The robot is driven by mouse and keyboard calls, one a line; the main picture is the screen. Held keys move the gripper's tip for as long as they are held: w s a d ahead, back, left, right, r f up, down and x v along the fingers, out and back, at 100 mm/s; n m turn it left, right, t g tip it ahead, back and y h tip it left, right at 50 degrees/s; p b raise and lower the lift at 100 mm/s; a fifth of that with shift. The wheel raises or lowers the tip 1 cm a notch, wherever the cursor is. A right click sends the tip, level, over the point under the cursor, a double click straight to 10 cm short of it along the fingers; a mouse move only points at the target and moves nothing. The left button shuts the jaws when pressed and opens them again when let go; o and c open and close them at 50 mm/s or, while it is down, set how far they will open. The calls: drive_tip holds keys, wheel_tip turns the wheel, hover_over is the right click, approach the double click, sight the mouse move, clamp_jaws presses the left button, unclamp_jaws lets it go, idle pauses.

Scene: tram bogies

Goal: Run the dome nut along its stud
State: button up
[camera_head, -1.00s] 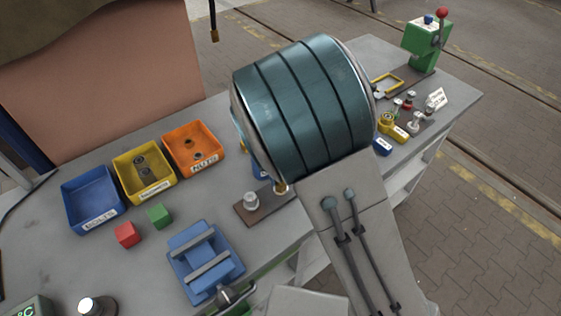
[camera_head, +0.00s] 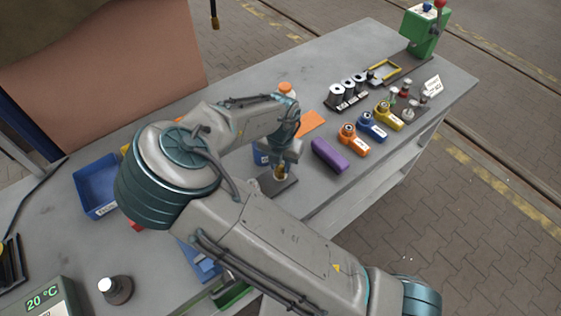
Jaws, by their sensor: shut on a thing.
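My gripper (camera_head: 284,163) points down over a small dark plate (camera_head: 287,188) near the front edge of the bench. It is shut on the dome nut, a small brass-coloured piece (camera_head: 280,175) just above the plate. The fingers and the nut are tiny here and partly covered by my wrist. The stud is hidden, so I cannot tell how far down it the nut sits.
A purple block (camera_head: 328,155) and orange, blue and yellow tools (camera_head: 366,129) lie to the right. Behind them are a rack of silver sockets (camera_head: 346,91) and a green lever device (camera_head: 424,30). A blue bin (camera_head: 97,187) stands left; my arm covers much of the bench.

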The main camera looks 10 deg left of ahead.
sight(280, 169)
drive_tip(key=shift+m, duration=0.8)
idle(0.4)
drive_tip(key=o, duration=1)
wheel_tip(280, 169, up, 14)
drive_tip(key=shift+b, duration=0.45)
